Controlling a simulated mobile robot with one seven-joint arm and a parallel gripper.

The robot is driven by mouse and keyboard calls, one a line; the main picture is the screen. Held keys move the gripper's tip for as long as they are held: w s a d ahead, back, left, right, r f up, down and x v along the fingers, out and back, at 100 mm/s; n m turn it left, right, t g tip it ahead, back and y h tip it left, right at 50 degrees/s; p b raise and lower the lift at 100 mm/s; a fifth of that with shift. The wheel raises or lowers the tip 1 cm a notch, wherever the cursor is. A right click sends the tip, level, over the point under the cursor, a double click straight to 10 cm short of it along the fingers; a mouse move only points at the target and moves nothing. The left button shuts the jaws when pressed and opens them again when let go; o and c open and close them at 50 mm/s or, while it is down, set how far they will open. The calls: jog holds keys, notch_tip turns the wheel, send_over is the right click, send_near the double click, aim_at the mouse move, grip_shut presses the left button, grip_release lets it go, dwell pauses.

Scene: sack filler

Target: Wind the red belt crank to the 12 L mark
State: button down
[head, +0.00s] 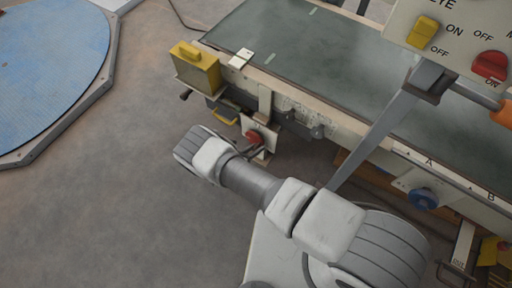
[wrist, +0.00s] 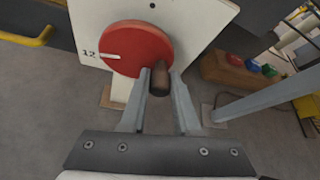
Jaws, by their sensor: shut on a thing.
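The red belt crank (wrist: 137,42) is a round disc on a white plate (wrist: 205,18) in the wrist view. A white line on the disc points left at the printed 12 mark (wrist: 89,54) and looks about level with it. The crank's brown handle (wrist: 158,82) sticks out at the disc's lower right. My gripper (wrist: 159,74) is shut on this handle, one finger on each side. In the head view the red crank (head: 253,136) shows small on the front of the belt bench, with my arm reaching to it; the fingers are hard to make out there.
The green belt bench (head: 290,50) runs behind the crank, with a yellow box (head: 196,68) at its near left corner. A blue knob (head: 423,199) sits on its front. A block with coloured buttons (wrist: 238,70) stands right of the crank.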

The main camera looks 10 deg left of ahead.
jog(key=shift+w+d+r+n+h, duration=0.1)
jog(key=shift+w+r+n+h, duration=0.3)
jog(key=shift+n+h, duration=0.35)
jog(key=shift+c, duration=2)
grip_release()
jog(key=shift+r, duration=0.1)
jog(key=shift+s+a+r, duration=0.2)
jog(key=shift+s+a, duration=0.1)
jog(key=shift+a, duration=0.15)
jog(key=v, duration=0.8)
jog(key=shift+d, duration=0.2)
